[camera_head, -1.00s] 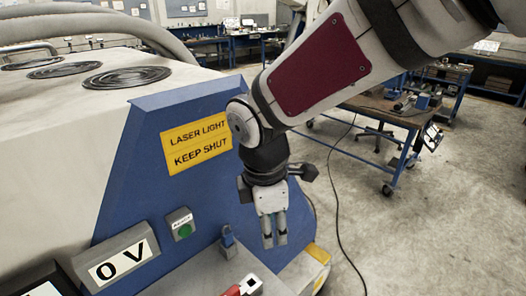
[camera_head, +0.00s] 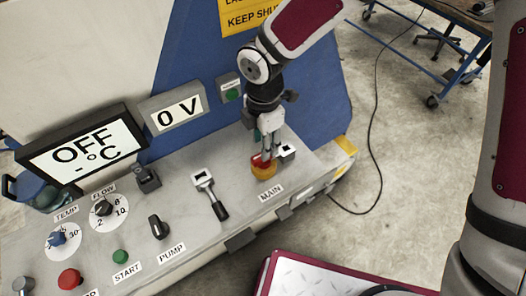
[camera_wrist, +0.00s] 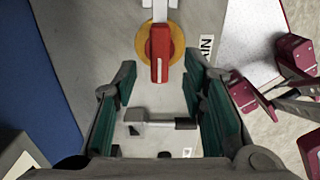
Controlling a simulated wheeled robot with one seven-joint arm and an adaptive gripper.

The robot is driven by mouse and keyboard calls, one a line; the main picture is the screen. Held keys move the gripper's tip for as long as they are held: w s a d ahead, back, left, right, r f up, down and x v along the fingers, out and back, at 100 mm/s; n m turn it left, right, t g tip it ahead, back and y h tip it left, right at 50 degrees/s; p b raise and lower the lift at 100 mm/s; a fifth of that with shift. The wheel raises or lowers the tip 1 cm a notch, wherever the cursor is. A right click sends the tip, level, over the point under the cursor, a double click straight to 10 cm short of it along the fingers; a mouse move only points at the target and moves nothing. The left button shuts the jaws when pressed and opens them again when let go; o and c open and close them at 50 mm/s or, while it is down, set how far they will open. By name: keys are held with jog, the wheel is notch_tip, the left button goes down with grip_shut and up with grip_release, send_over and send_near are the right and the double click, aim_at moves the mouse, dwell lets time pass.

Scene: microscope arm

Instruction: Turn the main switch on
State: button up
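The main switch is a red handle on a round yellow base (camera_head: 264,173), beside the label MAIN (camera_head: 271,194) on the sloped grey panel. In the wrist view the red handle (camera_wrist: 160,54) sits near the top, ahead of the fingers, its long side running up and down the picture. My gripper (camera_head: 269,150) points down over the switch in the head view, its fingertips overlapping the handle there. In the wrist view my gripper (camera_wrist: 157,74) is open, with nothing held between its green-padded fingers. Whether a fingertip touches the handle I cannot tell.
A black-handled lever (camera_head: 212,196) stands left of the switch. Further left are a PUMP knob (camera_head: 158,226), a green START button (camera_head: 121,257) and a red button (camera_head: 69,279). Displays read OFF (camera_head: 83,152) and 0 V (camera_head: 178,112). A blue wall (camera_head: 195,65) rises behind.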

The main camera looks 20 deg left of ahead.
jog(key=shift+f+p, duration=0.3)
jog(key=shift+f, duration=2.25)
grip_shut()
